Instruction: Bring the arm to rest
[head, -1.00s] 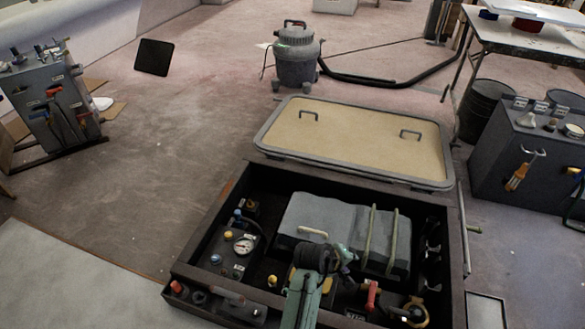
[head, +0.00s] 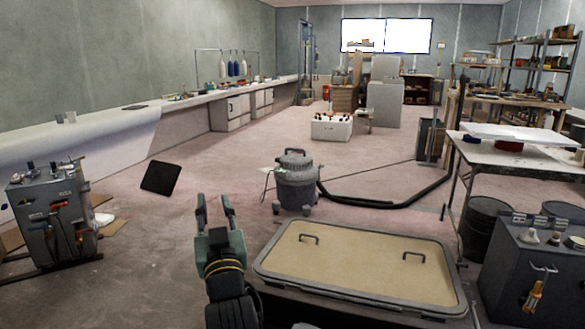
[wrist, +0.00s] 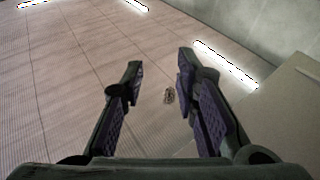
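My gripper (head: 215,210) is raised in front of me in the head view, left of the hatch lid, with its fingers pointing up. The wrist view shows its two fingers (wrist: 158,95) spread apart with nothing between them. Behind them the wrist view shows the ceiling with bright light strips. My arm reaches up from the bottom edge of the head view.
The tan hatch lid (head: 365,265) with two handles lies at the front. A grey vacuum (head: 296,185) with a black hose stands behind it. Tool cabinets stand at left (head: 52,220) and right (head: 530,275). The floor between is mostly clear.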

